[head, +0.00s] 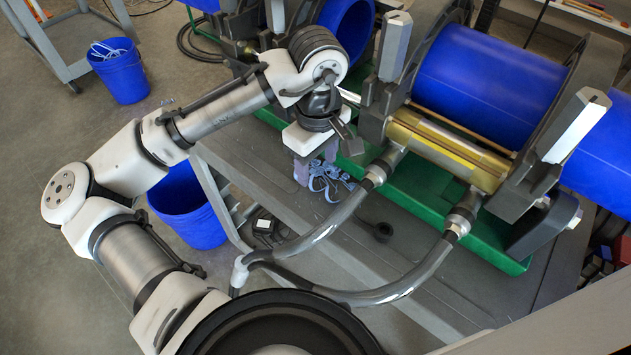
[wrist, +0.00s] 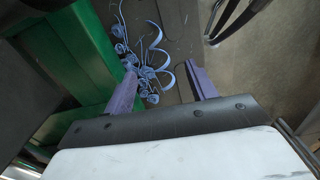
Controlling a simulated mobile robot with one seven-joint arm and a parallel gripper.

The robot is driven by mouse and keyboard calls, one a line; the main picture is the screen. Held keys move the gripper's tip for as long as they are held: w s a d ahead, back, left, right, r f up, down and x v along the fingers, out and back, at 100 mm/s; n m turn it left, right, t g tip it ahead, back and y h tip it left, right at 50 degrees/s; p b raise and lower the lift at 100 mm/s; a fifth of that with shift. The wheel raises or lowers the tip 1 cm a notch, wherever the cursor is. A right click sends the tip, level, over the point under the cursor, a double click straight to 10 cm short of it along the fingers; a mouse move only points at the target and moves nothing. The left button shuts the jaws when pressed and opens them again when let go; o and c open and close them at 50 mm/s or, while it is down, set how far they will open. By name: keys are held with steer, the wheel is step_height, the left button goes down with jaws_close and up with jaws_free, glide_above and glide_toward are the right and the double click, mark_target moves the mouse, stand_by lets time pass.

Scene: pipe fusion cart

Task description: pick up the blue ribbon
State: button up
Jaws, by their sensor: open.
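The blue ribbon (wrist: 150,62) is a loose tangle of thin blue curls on the grey cart top, beside the green base. In the wrist view it lies beyond and between the two fingers of my gripper (wrist: 163,82), closer to the left finger, which overlaps part of it. In the head view the ribbon (head: 328,177) shows just below my gripper (head: 312,165), on its right side. My gripper is open, pointing down at the ribbon, with nothing held between the fingers. I cannot tell whether a finger touches it.
The green base (head: 415,205) carries a large blue pipe (head: 487,85) in grey clamps. Curved hoses (head: 345,212) run close to the ribbon. Blue buckets (head: 187,207) stand on the floor.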

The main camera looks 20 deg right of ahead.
mark_target(314, 179)
steer(key=f, duration=0.5)
steer(key=shift+w+a+f+p, duration=0.2)
steer(key=shift+w+f+p, duration=0.05)
steer(key=shift+f+p, duration=0.1)
steer(key=shift+r, duration=0.1)
steer(key=shift+c, duration=0.5)
steer(key=c, duration=0.9)
